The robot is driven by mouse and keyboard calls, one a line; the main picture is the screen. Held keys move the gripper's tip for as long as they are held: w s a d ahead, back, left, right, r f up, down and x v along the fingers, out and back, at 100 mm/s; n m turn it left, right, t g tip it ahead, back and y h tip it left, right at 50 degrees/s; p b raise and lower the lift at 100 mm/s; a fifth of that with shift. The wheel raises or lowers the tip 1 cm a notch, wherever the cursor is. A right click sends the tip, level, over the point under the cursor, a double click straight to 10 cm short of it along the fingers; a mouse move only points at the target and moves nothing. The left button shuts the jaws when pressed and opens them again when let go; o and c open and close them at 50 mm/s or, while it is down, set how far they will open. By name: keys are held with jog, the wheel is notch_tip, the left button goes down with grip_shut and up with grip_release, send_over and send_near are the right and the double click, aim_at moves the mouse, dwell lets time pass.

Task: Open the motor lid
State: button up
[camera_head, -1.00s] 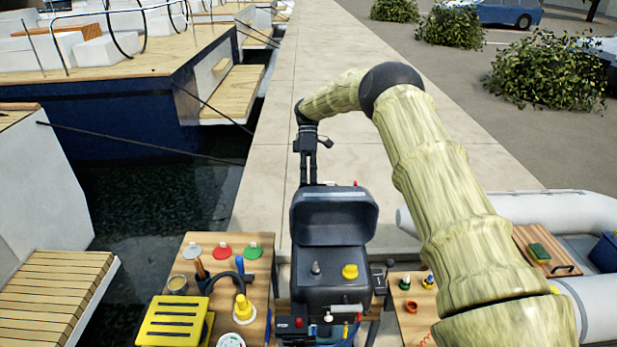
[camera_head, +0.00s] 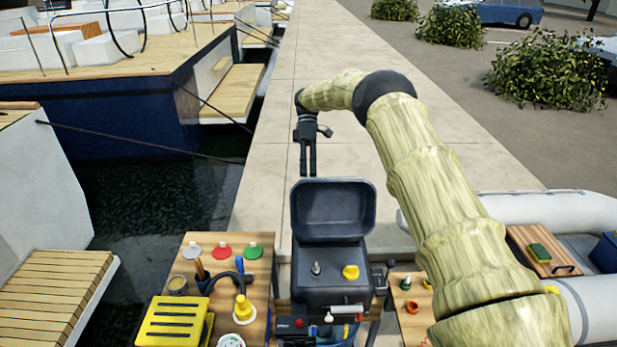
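The motor lid (camera_head: 333,209) is dark grey and stands raised at the back of the motor box, its hollow inner side facing me. The motor's top (camera_head: 330,277) below it is exposed, with a grey plug (camera_head: 316,268) and a yellow cap (camera_head: 350,272) on it. My gripper (camera_head: 308,174) is above and behind the lid, pointing down. Its two fingers look slightly apart with a thin gap and nothing between them. The fingertips appear close to the lid's upper edge; I cannot tell whether they touch it.
A wooden board (camera_head: 222,313) with tools and a yellow box (camera_head: 174,321) stands left of the motor. A small wooden board (camera_head: 408,312) is on the right, partly behind my arm. Dark water (camera_head: 150,215) lies left, and the pale dock (camera_head: 262,170) behind is clear.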

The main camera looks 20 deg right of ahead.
jog(key=shift+v, duration=2.05)
jog(key=shift+s+r, duration=0.2)
jog(key=shift+s, duration=0.1)
